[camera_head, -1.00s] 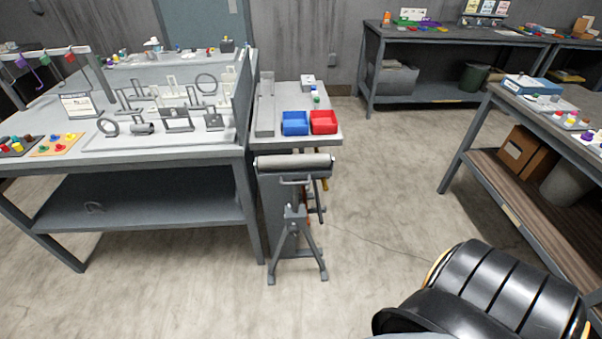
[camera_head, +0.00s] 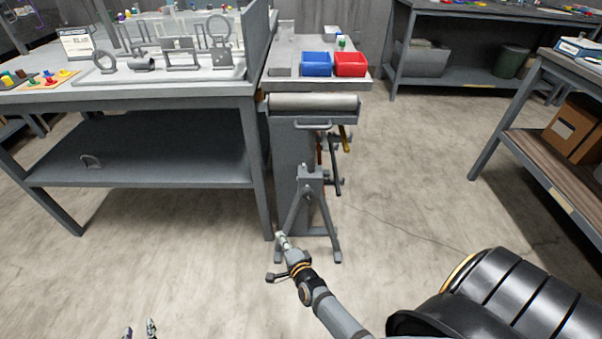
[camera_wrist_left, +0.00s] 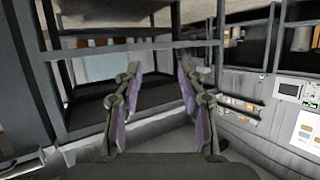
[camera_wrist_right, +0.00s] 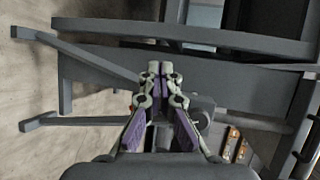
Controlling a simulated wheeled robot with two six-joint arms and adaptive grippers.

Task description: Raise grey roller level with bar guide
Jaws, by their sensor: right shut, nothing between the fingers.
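The grey roller (camera_head: 312,103) lies level on top of a grey tripod stand (camera_head: 312,180) in front of the small side table. In the head view it shows just below that table's front edge. A long grey channel-like piece (camera_head: 282,60) lies on the table behind it; I cannot tell if it is the bar guide. My right gripper (camera_head: 281,237) is shut and empty, low by the stand's left foot. In the right wrist view its fingertips (camera_wrist_right: 160,68) meet in front of grey frame parts. My left gripper (camera_head: 139,329) is open and empty at the lower left.
A blue bin (camera_head: 316,64) and a red bin (camera_head: 350,64) stand on the side table. A large grey workbench (camera_head: 150,96) stands close on the left. A shelved bench (camera_head: 560,150) is at the right. The floor between (camera_head: 420,180) is clear.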

